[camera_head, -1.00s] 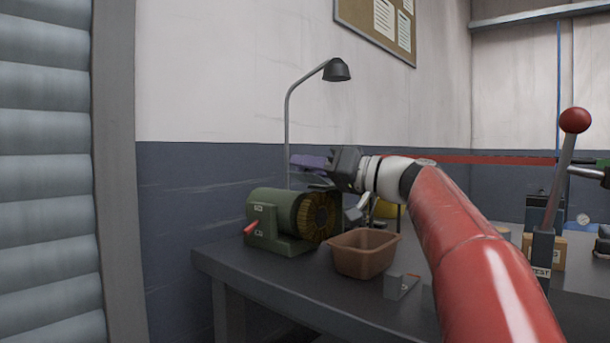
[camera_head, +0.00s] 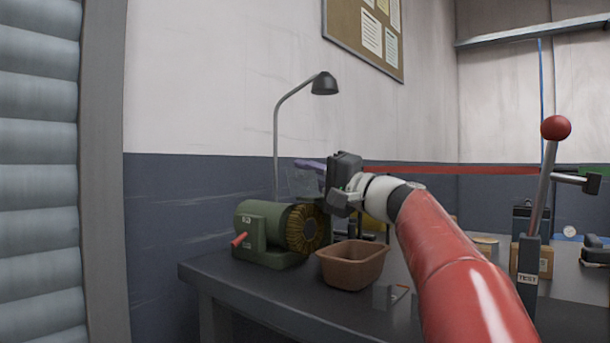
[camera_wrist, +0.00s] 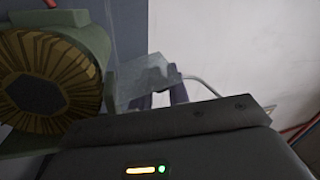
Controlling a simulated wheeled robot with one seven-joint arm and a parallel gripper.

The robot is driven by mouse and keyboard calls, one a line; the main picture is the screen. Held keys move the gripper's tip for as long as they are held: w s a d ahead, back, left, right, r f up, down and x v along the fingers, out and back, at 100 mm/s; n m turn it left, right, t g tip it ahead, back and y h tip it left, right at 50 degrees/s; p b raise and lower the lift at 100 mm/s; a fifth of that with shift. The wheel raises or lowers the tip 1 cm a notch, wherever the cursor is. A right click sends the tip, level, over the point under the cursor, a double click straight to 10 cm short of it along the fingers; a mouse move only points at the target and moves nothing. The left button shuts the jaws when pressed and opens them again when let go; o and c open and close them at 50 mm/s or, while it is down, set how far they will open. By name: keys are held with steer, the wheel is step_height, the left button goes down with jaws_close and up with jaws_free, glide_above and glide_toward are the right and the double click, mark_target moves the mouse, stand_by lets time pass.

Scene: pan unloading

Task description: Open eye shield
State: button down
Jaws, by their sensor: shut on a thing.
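The eye shield (camera_head: 301,182) is a clear, greyish panel above the wire wheel of the green bench grinder (camera_head: 262,238). It stands tilted up, and my gripper partly covers it in the head view. In the wrist view the shield (camera_wrist: 143,82) shows beside the wheel, with its near part hidden behind my gripper body. My gripper (camera_head: 311,165) has purple fingers shut on the shield's edge. The fingers also show at the shield in the wrist view (camera_wrist: 168,94). The exact contact is small and hard to see.
A brown bin (camera_head: 352,264) stands on the dark bench (camera_head: 300,306), right of the grinder. A desk lamp (camera_head: 324,84) rises behind the grinder, close to my gripper. A red-knobbed lever (camera_head: 555,128) stands at the right.

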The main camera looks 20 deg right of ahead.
steer(key=shift+w+d+f+m, duration=0.1)
steer(key=shift+d+m, duration=0.05)
steer(key=shift+m, duration=0.35)
steer(key=c, duration=1.4)
jaws_free()
steer(key=b+v, duration=0.1)
steer(key=v, duration=0.6)
steer(key=shift+s+d+b, duration=0.2)
steer(key=shift+s+b, duration=0.15)
steer(key=shift+f, duration=0.1)
